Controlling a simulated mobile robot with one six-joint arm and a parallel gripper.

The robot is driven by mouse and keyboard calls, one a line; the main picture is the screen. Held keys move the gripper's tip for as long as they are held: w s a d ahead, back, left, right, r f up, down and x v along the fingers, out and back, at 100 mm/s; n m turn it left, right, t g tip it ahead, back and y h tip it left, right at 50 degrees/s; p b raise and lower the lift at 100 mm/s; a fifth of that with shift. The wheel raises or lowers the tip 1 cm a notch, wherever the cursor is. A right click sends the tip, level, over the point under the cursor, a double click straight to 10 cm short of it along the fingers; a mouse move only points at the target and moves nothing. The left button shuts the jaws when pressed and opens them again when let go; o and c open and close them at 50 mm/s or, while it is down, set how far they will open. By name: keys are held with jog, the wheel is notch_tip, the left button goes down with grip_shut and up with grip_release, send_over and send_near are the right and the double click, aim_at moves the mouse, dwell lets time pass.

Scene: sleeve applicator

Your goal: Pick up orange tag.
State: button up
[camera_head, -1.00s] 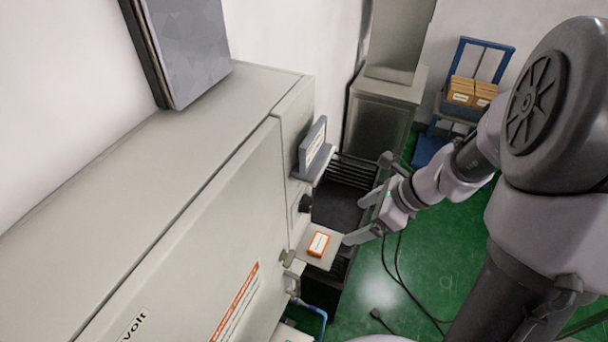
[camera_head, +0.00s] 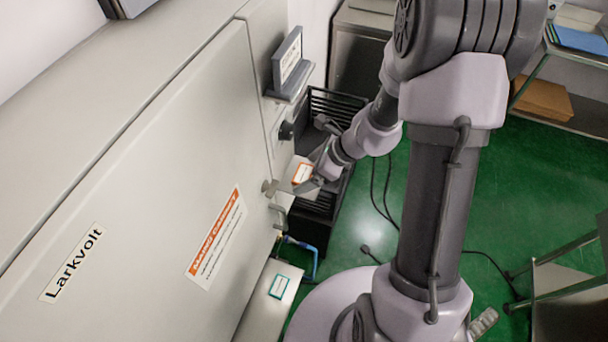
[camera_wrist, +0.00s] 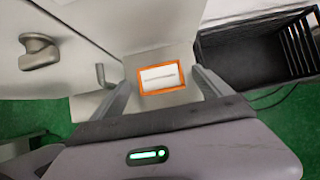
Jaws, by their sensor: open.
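The orange tag (camera_head: 302,173) has an orange border and a white label with a dark line. It lies on a small pale shelf (camera_head: 289,184) that sticks out from the machine's side. In the wrist view the tag (camera_wrist: 161,77) sits between and slightly beyond the two fingers of my gripper (camera_wrist: 163,84). The fingers are apart, one on each side of the tag, and I cannot tell whether they touch it. In the head view my gripper (camera_head: 312,176) is at the shelf beside the tag and hides part of it.
The large pale machine (camera_head: 130,190) fills the left. A grey sign holder (camera_head: 287,65) and a black knob (camera_head: 286,131) are near the shelf. A black slatted bin (camera_head: 335,107) stands behind. A teal-edged tag (camera_head: 279,286) lies on a lower ledge.

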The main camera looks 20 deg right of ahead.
jog(key=c, duration=1.4)
jog(key=shift+c, duration=0.2)
